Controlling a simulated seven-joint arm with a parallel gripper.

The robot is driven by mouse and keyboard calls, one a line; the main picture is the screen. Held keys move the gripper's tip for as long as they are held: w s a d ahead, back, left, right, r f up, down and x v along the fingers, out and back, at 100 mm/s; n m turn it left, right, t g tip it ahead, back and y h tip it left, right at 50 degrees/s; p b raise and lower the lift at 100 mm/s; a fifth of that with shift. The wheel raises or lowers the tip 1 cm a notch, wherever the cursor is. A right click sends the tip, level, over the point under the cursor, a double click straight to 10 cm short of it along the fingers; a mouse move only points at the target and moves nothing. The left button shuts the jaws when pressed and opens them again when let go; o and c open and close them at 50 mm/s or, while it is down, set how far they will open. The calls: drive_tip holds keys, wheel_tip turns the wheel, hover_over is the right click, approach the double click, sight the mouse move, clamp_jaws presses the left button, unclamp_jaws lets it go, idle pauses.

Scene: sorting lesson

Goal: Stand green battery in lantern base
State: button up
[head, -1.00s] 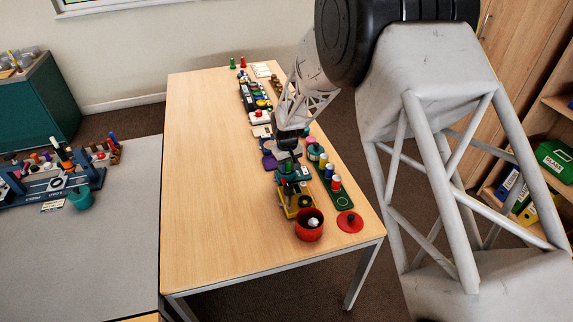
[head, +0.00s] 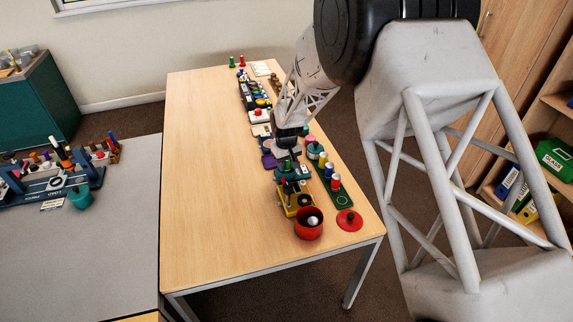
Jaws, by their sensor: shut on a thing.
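My gripper (head: 290,188) points down over the yellow tray and is shut, seen small and from afar. The thing between its fingers is too small and covered to make out, and I cannot pick out the green battery for certain. A red round cup (head: 300,232), dark inside with a pale piece in it, stands just in front of the gripper. It may be the lantern base, but I cannot tell for sure. A red lid-like disc with a knob (head: 350,220) lies to its right.
A yellow tray (head: 281,204) is under the gripper. A green holder (head: 345,206) with red, blue and yellow-topped cylinders stands to the right, near the table's edge. More small items line the table behind. The left part of the wooden table (head: 210,190) is clear.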

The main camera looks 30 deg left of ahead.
drive_tip(key=shift+w+a+r, duration=0.1)
drive_tip(key=shift+w+a, duration=0.1)
idle(0.6)
drive_tip(key=shift+s+f, duration=0.1)
drive_tip(key=shift+f, duration=0.85)
drive_tip(key=shift+r, duration=0.6)
idle(0.3)
drive_tip(key=shift+r, duration=0.35)
drive_tip(key=shift+r, duration=0.15)
idle(0.9)
